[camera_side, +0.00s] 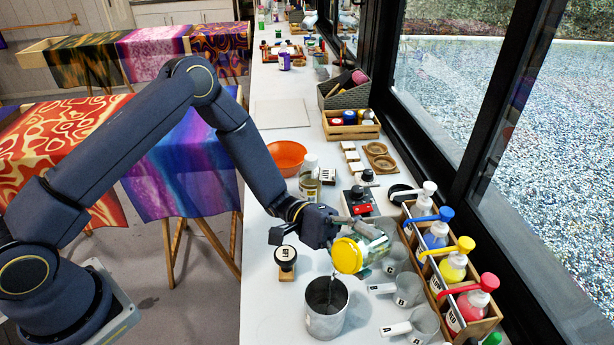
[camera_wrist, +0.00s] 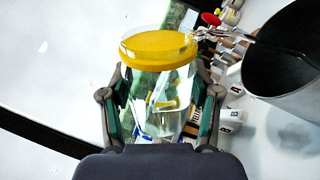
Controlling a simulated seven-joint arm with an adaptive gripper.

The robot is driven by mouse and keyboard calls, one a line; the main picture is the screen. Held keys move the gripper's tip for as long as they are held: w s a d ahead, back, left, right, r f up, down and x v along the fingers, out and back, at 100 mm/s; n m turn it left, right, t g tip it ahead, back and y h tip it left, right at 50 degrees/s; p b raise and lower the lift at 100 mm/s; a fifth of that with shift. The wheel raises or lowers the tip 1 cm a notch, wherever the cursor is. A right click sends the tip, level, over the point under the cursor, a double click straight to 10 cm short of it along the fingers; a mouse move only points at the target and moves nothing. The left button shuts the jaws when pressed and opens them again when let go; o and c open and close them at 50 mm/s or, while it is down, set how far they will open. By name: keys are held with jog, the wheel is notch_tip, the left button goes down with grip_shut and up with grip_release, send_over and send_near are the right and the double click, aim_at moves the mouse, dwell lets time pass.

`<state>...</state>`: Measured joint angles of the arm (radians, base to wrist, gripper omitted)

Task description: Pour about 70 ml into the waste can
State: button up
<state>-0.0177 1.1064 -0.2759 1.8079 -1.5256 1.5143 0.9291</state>
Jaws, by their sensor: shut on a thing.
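My gripper (camera_wrist: 160,112) is shut on a clear jar (camera_wrist: 165,88) with a yellow top (camera_wrist: 158,44). The jar holds a clear liquid. In the side view the jar (camera_side: 376,243) is tipped, its yellow top facing down and toward the camera, above a grey metal can (camera_side: 325,318). A thin clear stream (camera_side: 333,268) runs down from the top into the can's open mouth. In the wrist view the stream reaches from the yellow top into the dark inside of the can (camera_wrist: 292,60). The liquid level in the can cannot be seen.
A stamp (camera_side: 285,258) stands left of the can. Clear measuring cups (camera_side: 408,288) stand to its right, before a wooden crate (camera_side: 470,325) of colored bottles. An orange bowl (camera_side: 287,157) and a small bottle (camera_side: 309,172) are behind.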

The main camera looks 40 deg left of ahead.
jog(key=shift+w+r+m, duration=0.15)
jog(key=shift+m, duration=0.25)
jog(key=shift+s+r+m, duration=0.2)
jog(key=shift+s+m, duration=0.05)
jog(key=shift+m, duration=0.15)
dwell(0.6)
jog(key=shift+r+m+g, duration=0.15)
jog(key=shift+m+g, duration=0.25)
jog(key=shift+m, duration=0.3)
jog(key=shift+s, duration=0.1)
jog(key=n, duration=0.2)
jog(key=w+f+n+t, duration=0.1)
jog(key=n, duration=0.1)
jog(key=shift+w+f, duration=0.15)
jog(key=shift+f, duration=0.05)
jog(key=shift+r+n+t, duration=0.3)
jog(key=shift+r+n, duration=0.05)
jog(key=shift+n, duration=0.75)
jog(key=shift+f+n+t, duration=0.3)
jog(key=shift+f+n, duration=0.15)
jog(key=shift+n, duration=0.65)
jog(key=shift+f+n, duration=0.15)
jog(key=shift+n, duration=0.25)
